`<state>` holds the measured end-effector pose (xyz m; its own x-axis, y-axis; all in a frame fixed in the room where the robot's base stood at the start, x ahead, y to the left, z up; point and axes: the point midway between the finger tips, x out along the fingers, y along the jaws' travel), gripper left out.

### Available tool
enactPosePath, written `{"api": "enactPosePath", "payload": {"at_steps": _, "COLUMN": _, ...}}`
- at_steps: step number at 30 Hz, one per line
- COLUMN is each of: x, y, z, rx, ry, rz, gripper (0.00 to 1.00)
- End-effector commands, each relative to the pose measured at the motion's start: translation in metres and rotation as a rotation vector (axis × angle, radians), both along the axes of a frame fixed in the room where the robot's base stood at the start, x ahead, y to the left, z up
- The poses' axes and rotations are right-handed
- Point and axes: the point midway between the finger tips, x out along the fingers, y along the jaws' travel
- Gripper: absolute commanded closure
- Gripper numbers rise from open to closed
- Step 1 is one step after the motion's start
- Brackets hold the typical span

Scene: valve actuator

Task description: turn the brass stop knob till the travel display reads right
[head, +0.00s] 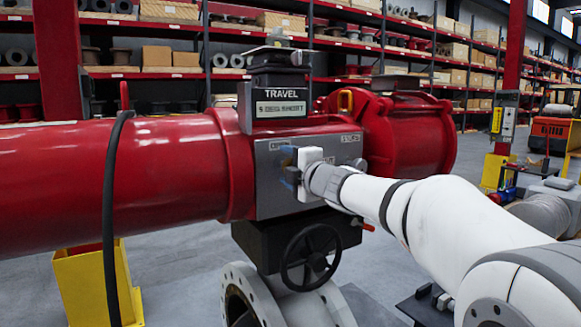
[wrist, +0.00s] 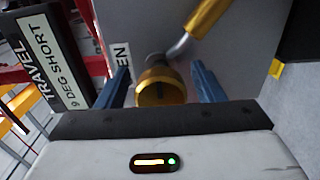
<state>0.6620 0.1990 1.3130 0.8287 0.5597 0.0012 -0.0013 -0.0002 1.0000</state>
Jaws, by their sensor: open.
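The brass stop knob (wrist: 160,86) shows in the wrist view, between the two blue fingers of my gripper (wrist: 160,74). The fingers stand apart on either side of it, with a visible gap on both sides. In the head view my gripper (head: 288,169) is at the grey panel of the red actuator, and it hides the knob. The travel display (head: 281,107) sits on top of the actuator. In the wrist view the display (wrist: 62,85) appears tilted and reads "TRAVEL 9 DEG SHORT".
A bent brass-coloured rod (wrist: 203,22) with a grey end lies close above the knob in the wrist view. A black handwheel (head: 311,255) is below the panel. A black hose (head: 109,210) hangs in front of the red cylinder (head: 60,175). Shelves fill the background.

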Motion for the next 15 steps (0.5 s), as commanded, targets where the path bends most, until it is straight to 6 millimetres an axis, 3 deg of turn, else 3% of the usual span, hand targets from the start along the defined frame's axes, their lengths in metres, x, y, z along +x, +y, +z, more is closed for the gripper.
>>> {"api": "enactPosePath", "payload": {"at_steps": 8, "x": -0.007, "y": -0.005, "z": -0.001, "rx": -0.001, "ry": 0.0, "rz": -0.001, "gripper": 0.38}}
{"api": "enactPosePath", "payload": {"at_steps": 15, "x": -0.039, "y": -0.028, "z": 0.0, "rx": 0.0, "ry": -0.001, "rz": -0.003, "gripper": 0.38}}
